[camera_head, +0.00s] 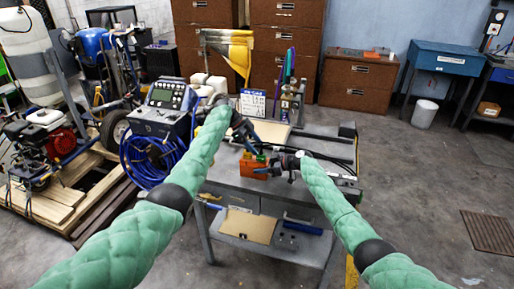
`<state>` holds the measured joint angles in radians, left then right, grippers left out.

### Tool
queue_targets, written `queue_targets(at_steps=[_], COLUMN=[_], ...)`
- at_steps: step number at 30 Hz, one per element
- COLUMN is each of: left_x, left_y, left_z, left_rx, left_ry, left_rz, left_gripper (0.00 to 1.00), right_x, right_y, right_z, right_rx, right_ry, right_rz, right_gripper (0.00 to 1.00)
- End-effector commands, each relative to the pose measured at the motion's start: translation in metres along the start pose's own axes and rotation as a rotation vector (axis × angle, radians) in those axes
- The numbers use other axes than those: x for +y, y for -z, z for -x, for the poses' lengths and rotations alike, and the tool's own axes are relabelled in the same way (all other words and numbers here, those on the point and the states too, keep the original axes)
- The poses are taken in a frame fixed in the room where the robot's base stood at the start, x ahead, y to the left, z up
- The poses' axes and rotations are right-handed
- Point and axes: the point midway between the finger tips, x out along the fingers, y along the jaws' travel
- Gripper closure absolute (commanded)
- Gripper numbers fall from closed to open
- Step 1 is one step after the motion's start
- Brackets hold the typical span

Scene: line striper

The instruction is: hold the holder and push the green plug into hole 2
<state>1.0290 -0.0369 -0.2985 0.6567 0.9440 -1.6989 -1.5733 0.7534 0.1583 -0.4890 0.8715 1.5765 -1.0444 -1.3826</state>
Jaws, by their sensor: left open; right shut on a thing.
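The orange holder (250,168) stands on the grey workbench near its front edge. Small green parts show at its top, and the green plug (261,158) seems to be one of them; at this size I cannot tell whether it is in a hole. Hole 2 cannot be made out. My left gripper (251,145) is open just above the holder, pointing down toward it. My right gripper (272,168) comes in from the right and is shut on the right side of the holder.
A lower shelf holds a cardboard sheet (248,226). Brown cabinets (357,81) stand behind. The floor at right is mostly clear.

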Motion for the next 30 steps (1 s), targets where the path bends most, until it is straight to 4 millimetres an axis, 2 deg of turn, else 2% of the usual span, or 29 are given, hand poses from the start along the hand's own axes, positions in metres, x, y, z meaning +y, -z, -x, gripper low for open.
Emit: queue_targets(at_steps=[24,30], left_x=[0.0,0.0], left_y=[0.0,0.0], left_z=[0.046,0.049], left_rx=[0.0,0.0], left_ry=[0.001,0.0], left_rz=[0.0,0.0], left_gripper=[0.41,0.41], right_x=[0.0,0.0], right_y=[-0.001,-0.001], right_z=[0.0,0.0], right_rx=[-0.001,-0.001], right_ry=[0.0,0.0], right_rz=[-0.001,-0.001], right_gripper=[0.92,0.92])
